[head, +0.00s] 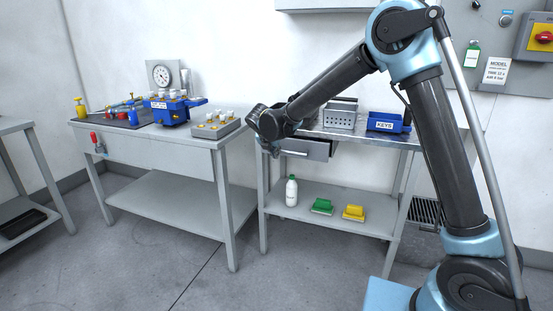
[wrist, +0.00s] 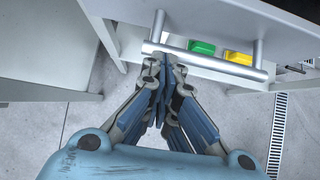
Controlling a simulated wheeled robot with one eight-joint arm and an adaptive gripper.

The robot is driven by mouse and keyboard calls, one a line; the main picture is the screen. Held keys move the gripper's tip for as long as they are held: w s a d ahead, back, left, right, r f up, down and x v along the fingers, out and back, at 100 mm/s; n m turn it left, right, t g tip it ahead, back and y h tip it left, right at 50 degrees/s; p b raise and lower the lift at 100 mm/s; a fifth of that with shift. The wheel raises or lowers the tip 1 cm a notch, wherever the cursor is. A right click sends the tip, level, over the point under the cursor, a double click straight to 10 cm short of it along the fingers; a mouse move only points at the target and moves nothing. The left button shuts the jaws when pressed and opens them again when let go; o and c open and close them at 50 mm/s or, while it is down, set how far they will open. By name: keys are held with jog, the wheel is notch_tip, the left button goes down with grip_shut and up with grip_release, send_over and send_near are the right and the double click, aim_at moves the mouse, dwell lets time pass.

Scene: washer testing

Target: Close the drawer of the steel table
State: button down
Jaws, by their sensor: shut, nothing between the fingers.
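The steel table (head: 375,204) stands against the back wall in the head view. Its grey drawer (head: 312,149) sticks out from under the top, partly open. The drawer's bar handle (wrist: 205,61) crosses the upper part of the wrist view; it also shows in the head view (head: 293,153). My gripper (wrist: 168,62) is shut and empty. Its fingertips are at the left half of the handle bar; I cannot tell whether they touch it. In the head view my gripper (head: 272,150) is at the left of the drawer front, and my wrist covers the table's left corner.
A blue KEYS bin (head: 388,122) and a perforated metal box (head: 339,119) stand on the table. A white bottle (head: 291,191), a green block (head: 322,206) and a yellow block (head: 353,212) are on its lower shelf. Another table (head: 160,150) stands close at left.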

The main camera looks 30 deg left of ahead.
jog(key=shift+w+a, duration=0.15)
jog(key=shift+w, duration=2.65)
jog(key=shift+s, duration=0.1)
